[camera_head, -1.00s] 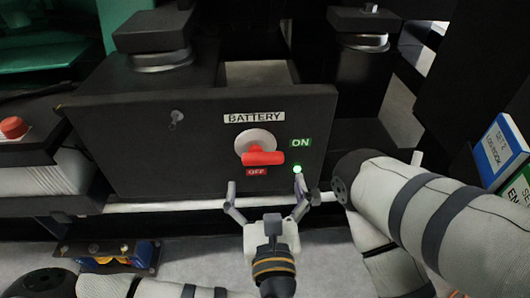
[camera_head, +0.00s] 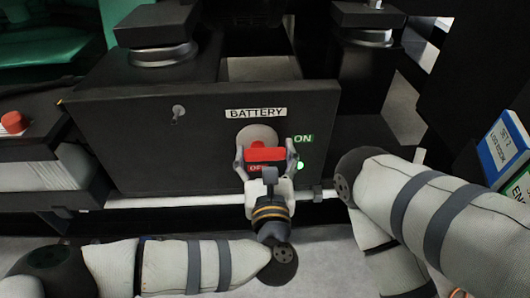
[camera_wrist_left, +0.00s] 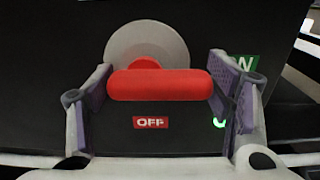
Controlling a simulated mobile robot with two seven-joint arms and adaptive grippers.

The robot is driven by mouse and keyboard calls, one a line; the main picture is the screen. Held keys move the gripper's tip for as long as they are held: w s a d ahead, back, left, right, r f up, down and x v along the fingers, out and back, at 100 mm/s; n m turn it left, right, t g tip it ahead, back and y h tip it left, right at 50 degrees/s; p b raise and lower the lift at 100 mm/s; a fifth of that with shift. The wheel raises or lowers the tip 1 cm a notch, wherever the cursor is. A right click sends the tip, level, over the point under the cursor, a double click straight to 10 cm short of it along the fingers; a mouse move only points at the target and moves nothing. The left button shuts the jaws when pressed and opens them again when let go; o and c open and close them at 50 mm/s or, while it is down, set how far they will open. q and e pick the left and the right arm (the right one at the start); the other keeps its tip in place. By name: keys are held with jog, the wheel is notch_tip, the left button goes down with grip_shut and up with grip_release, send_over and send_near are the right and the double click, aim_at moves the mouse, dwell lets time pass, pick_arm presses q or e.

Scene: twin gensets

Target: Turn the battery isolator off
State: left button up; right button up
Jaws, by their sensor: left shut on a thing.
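The battery isolator is a red bar handle (camera_head: 265,155) on a round grey disc (camera_head: 257,133), on the front of a black box under a BATTERY label (camera_head: 255,113). A green ON label (camera_head: 303,139) and a lit green lamp (camera_head: 301,165) sit to its right; a red OFF label (camera_wrist_left: 151,122) is below it. The handle (camera_wrist_left: 160,85) lies horizontal in the left wrist view. My left gripper (camera_head: 266,160) is shut on it, one finger at each end. The gripper partly hides the OFF label in the head view. My right gripper does not show.
A key-like fitting (camera_head: 179,112) is on the box at upper left. A red button (camera_head: 14,122) stands at far left. A pale rail (camera_head: 160,202) runs below the box. A blue-and-white logbook (camera_head: 503,145) is at right.

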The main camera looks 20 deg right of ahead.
pick_arm(q)
jog(key=shift+m, duration=0.3)
jog(key=m, duration=0.3)
jog(key=shift+f+m, duration=0.3)
jog(key=m, duration=0.4)
jog(key=shift+a+f+m, duration=0.1)
jog(key=shift+f+m, duration=0.1)
jog(key=shift+m, duration=0.1)
jog(key=m, duration=0.2)
jog(key=m+p, duration=0.1)
jog(key=m, duration=0.1)
jog(key=shift+w+a+f+m, duration=0.1)
jog(key=shift+a+f+m, duration=0.1)
jog(key=shift+m, duration=0.1)
jog(key=shift+w+a+f+m+p, duration=0.15)
jog(key=shift+m+p, duration=0.2)
jog(key=shift+m, duration=0.75)
jog(key=shift+s+a+m+p, duration=0.1)
jog(key=shift+m+p, duration=0.25)
jog(key=shift+m, duration=0.75)
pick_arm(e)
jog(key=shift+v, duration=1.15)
pick_arm(q)
jog(key=o, duration=1.2)
jog(key=shift+c, duration=0.2)
